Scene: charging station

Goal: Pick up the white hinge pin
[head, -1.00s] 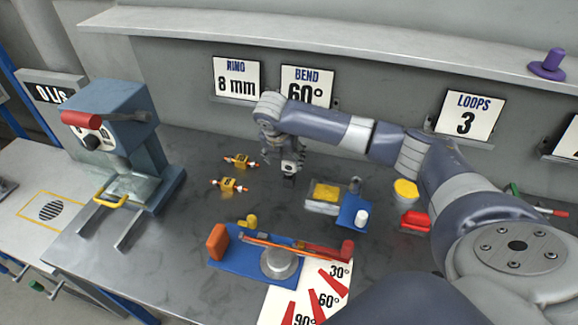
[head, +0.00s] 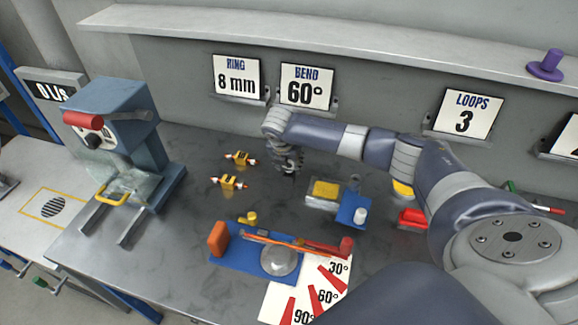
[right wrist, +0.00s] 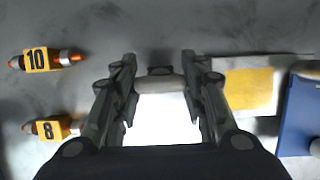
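A short white peg (head: 360,215), which may be the white hinge pin, stands upright on a blue block (head: 347,221) at the middle right of the bench. Part of the peg (right wrist: 315,148) shows at the right edge of the right wrist view, on the blue block (right wrist: 298,118). My right gripper (head: 288,172) is above the bench, left of and behind the peg. In the right wrist view its fingers (right wrist: 160,62) are apart. A bright white patch (right wrist: 168,118) shows between them; I cannot tell what it is. My left gripper is not in view.
A grey block with a yellow top (head: 326,190) adjoins the blue block. Two orange-tipped pieces with yellow tags (head: 240,159) lie left of the gripper. A blue bending jig (head: 232,259) is in front. A red block (head: 413,219) is right of the peg, near my arm.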

